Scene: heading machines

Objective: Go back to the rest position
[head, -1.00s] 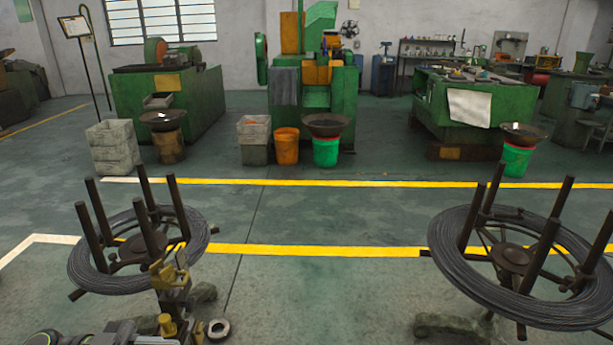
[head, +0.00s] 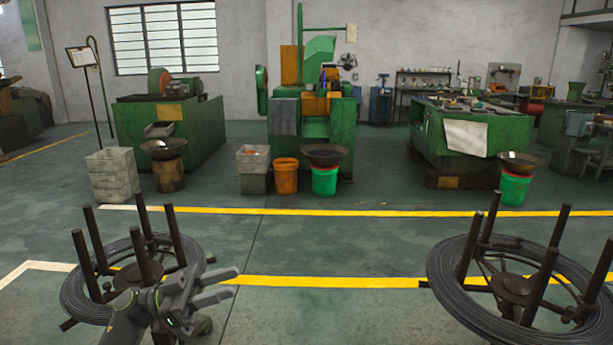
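My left gripper (head: 235,281) is in the lower left of the head view, on a grey arm that comes up from the bottom edge. Its two fingers point right with a gap between them, and nothing shows in the gap. In the picture it overlaps the right side of the left wire coil (head: 85,305); I cannot tell how far apart they are. My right gripper is not in view.
A second wire coil stand (head: 463,290) is at the lower right. Green machines (head: 345,115) stand along the back, with an orange bucket (head: 286,175) and grey crates (head: 112,178) before them. The floor between the coils is clear.

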